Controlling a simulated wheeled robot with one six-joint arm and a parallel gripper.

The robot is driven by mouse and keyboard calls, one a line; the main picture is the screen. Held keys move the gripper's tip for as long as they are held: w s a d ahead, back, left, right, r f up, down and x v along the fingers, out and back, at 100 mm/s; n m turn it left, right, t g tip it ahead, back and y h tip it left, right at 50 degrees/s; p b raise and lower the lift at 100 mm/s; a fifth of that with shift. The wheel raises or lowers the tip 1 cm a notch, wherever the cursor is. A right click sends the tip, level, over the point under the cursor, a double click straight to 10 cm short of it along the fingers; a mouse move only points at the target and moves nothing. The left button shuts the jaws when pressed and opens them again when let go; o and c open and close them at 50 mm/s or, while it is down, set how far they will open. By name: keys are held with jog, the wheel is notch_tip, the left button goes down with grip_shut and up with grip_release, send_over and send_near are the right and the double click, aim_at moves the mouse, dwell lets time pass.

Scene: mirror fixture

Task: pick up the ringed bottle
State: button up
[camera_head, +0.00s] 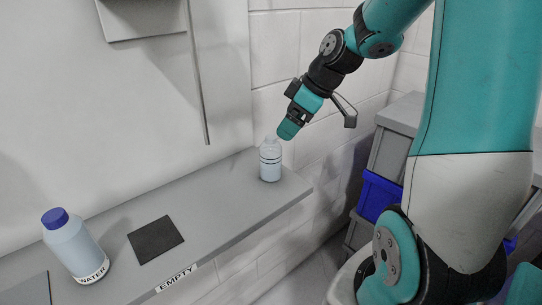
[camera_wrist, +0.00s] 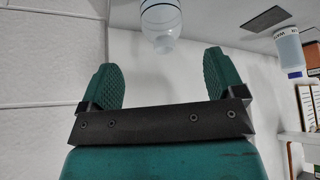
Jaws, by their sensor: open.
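The ringed bottle (camera_head: 270,161) is clear with pale blue contents and dark rings around it. It stands upright near the right end of the grey shelf. My gripper (camera_head: 289,128) is just above its top, slightly to the right, in the head view. In the wrist view the bottle (camera_wrist: 161,22) appears upside down, beyond the gap between the two teal fingers of my gripper (camera_wrist: 162,62). The fingers are spread with nothing between them. The wrist view cuts off the bottle's lower part.
A larger blue-capped bottle (camera_head: 72,246) marked WATER stands at the left of the shelf (camera_head: 215,205). A dark square pad (camera_head: 156,240) lies between the bottles, near an EMPTY label (camera_head: 176,278). The wall is close behind. Grey and blue crates (camera_head: 378,195) stand at right.

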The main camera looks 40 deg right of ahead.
aim_at(271, 147)
jog(key=p+x, duration=0.2)
jog(key=x, duration=0.6)
jog(key=shift+a+p, duration=0.25)
jog(key=shift+p, duration=0.15)
jog(key=shift+w+a+f, duration=0.1)
jog(key=shift+w+f, duration=0.15)
jog(key=shift+f, duration=0.3)
jog(key=c, duration=1.1)
jog(key=shift+r, duration=0.15)
